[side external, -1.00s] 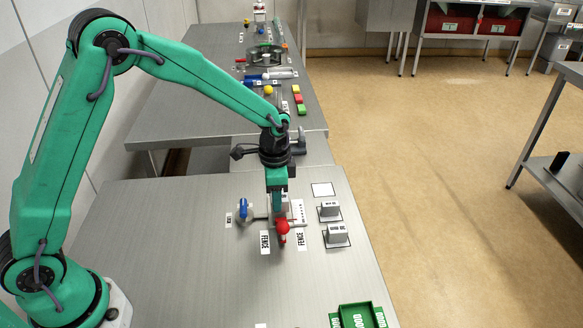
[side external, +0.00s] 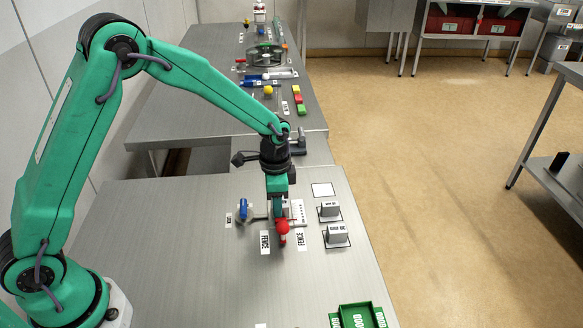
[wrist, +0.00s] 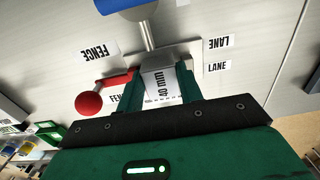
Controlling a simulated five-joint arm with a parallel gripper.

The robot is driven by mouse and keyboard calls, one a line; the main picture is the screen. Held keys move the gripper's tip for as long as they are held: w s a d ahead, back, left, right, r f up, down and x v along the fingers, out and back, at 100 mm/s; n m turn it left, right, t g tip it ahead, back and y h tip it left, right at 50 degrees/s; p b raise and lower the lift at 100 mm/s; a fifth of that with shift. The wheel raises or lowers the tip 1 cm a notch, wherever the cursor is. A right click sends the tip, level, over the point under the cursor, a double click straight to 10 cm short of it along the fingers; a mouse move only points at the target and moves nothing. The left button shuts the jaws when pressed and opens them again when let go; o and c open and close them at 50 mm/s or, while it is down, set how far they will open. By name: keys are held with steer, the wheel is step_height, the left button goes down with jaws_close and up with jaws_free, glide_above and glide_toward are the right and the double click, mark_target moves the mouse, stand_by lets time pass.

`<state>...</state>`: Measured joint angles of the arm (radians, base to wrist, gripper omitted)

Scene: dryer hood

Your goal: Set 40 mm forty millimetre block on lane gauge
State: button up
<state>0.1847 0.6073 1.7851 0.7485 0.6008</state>
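The grey block marked 40 mm (wrist: 158,88) sits between the two green fingers of my gripper (wrist: 158,72) in the wrist view. The fingers appear to press both its sides. In the side external view my gripper (side external: 279,212) is low over the lane gauge and hides the block. The gauge has a blue knob (side external: 244,208) on a rod, a red ball handle (side external: 282,227) and a white marked plate (side external: 298,212). In the wrist view the rod (wrist: 149,35) ends at the block's far edge; I cannot tell if they touch.
Two grey blocks (side external: 329,209) (side external: 337,233) stand on outlined squares to the right. An empty white square (side external: 322,190) lies behind them. A green tray (side external: 358,314) is at the front edge. The table's left front is clear.

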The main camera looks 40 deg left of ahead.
steer(key=shift+o, duration=0.5)
step_height(320, 180, up, 12)
steer(key=shift+f, duration=0.25)
steer(key=shift+r, duration=0.4)
steer(key=s+a+r+n+t, duration=0.35)
steer(key=s+a+r, duration=0.25)
steer(key=s+r, duration=0.5)
steer(key=s+a+n+t, duration=0.2)
steer(key=s+n, duration=0.3)
steer(key=s, duration=0.8)
steer(key=shift+a+f, duration=0.35)
